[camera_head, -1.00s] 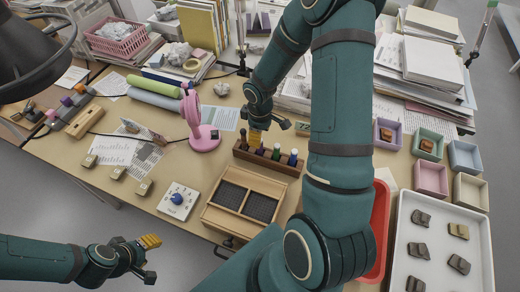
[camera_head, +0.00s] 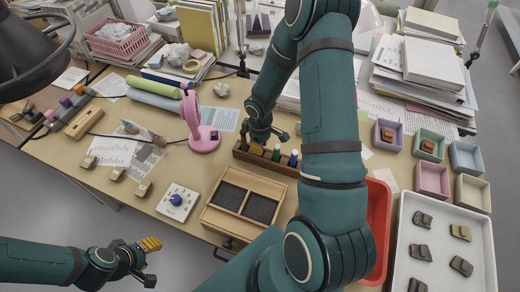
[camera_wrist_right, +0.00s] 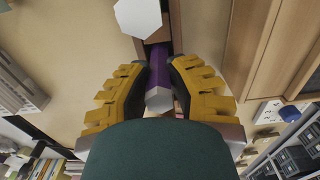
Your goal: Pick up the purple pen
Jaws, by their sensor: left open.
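The purple pen (camera_wrist_right: 160,88) shows in the right wrist view, between the two yellow fingers with black pads of my right gripper (camera_wrist_right: 160,75). The pads meet its sides near the fingertips, and its far end reaches the wooden rack. In the head view my right gripper (camera_head: 257,148) is low over the left part of the wooden pen rack (camera_head: 268,166) and hides the pen. My left gripper (camera_head: 150,246) is open and empty at the lower left, over the floor in front of the table.
A blue pen (camera_head: 293,158) and a dark green one (camera_head: 277,153) stand in the rack beside my right gripper. A pink stand (camera_head: 203,138) is left of it, and a wooden tray (camera_head: 245,202) lies in front. A red bin (camera_head: 377,225) is at the right.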

